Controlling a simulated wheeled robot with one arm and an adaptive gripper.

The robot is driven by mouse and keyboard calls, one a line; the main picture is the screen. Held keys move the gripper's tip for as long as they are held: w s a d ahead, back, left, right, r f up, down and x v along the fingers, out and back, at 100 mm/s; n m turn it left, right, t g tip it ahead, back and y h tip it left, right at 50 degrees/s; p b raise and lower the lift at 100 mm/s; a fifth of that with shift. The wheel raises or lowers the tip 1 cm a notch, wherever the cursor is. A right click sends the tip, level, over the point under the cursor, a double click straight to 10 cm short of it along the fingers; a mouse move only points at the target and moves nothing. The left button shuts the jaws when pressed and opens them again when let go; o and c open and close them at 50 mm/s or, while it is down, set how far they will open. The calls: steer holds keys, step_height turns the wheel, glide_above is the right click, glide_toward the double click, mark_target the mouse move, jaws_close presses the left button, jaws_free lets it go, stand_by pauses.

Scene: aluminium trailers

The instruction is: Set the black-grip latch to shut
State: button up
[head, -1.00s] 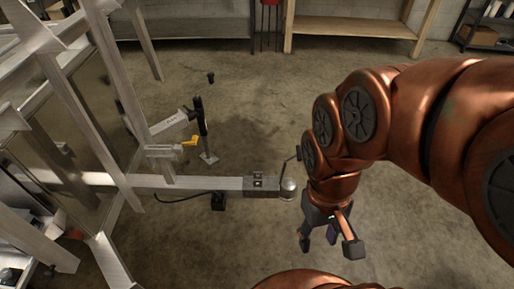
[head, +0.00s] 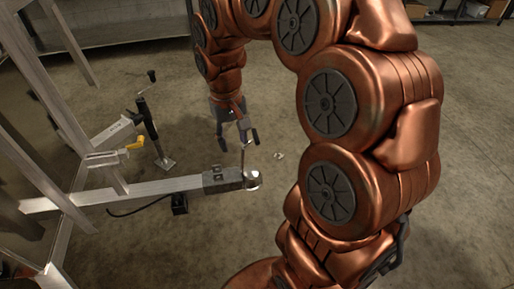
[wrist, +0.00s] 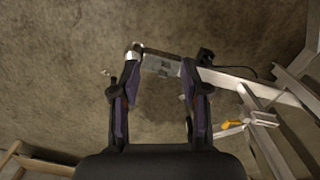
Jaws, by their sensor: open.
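The trailer coupler (head: 222,180) is a grey block at the end of the aluminium tongue, with a shiny round end. A thin upright lever (head: 242,158) stands at this end, apparently the latch. Its upper part is close to my gripper (head: 238,137), so its black grip is hard to make out. My gripper is open, fingers down, just above and beyond the coupler in the head view. In the wrist view the coupler (wrist: 160,66) shows beyond and between the fingertips of my gripper (wrist: 160,76). I cannot tell whether a finger touches the lever.
A yellow handle (head: 136,146) sits on the trailer frame at left. A black jack post (head: 150,125) stands beside it. The aluminium tongue (head: 150,187) runs left from the coupler. A small pale object (head: 279,155) lies on the floor.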

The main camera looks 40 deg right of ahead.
steer(key=w+d+f+m+b, duration=0.2)
steer(key=w+d+f+b, duration=0.2)
steer(key=w+d+f, duration=0.45)
steer(key=m+h+b, duration=0.1)
steer(key=b, duration=0.1)
glide_above(257, 140)
steer(key=f, duration=0.6)
steer(key=shift+w+a, duration=0.2)
steer(key=shift+a, duration=0.1)
steer(key=shift+s+d+f, duration=0.1)
steer(key=shift+d+f, duration=0.1)
steer(key=shift+f, duration=1.7)
steer(key=shift+s+d+f, duration=0.1)
steer(key=shift+d+f, duration=0.05)
steer(key=shift+f, duration=1.75)
steer(key=shift+c, duration=0.3)
jaws_close()
